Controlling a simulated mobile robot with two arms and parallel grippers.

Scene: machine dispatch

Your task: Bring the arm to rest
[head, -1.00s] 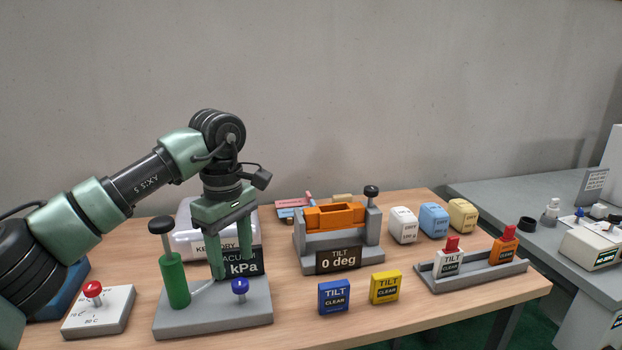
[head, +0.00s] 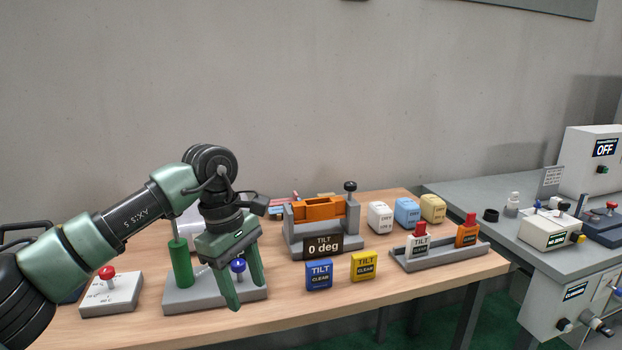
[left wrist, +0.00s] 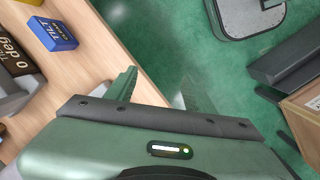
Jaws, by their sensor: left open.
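My left gripper (head: 245,285) is open and empty. In the head view its green fingers point down in front of the grey vacuum stand's base (head: 190,296). The stand's green cylinder (head: 181,264) is left of the fingers, and its blue knob (head: 238,266) shows between them. In the left wrist view the two fingers (left wrist: 160,92) are spread, with the table edge on the left and green floor beyond. My right gripper is not in view.
A block with a red knob (head: 110,292) sits at left. A tilt fixture (head: 322,240), blue tag (head: 319,274), yellow tag (head: 363,266) and grey rack (head: 440,257) stand to the right. A grey bench (head: 480,193) with devices is at far right.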

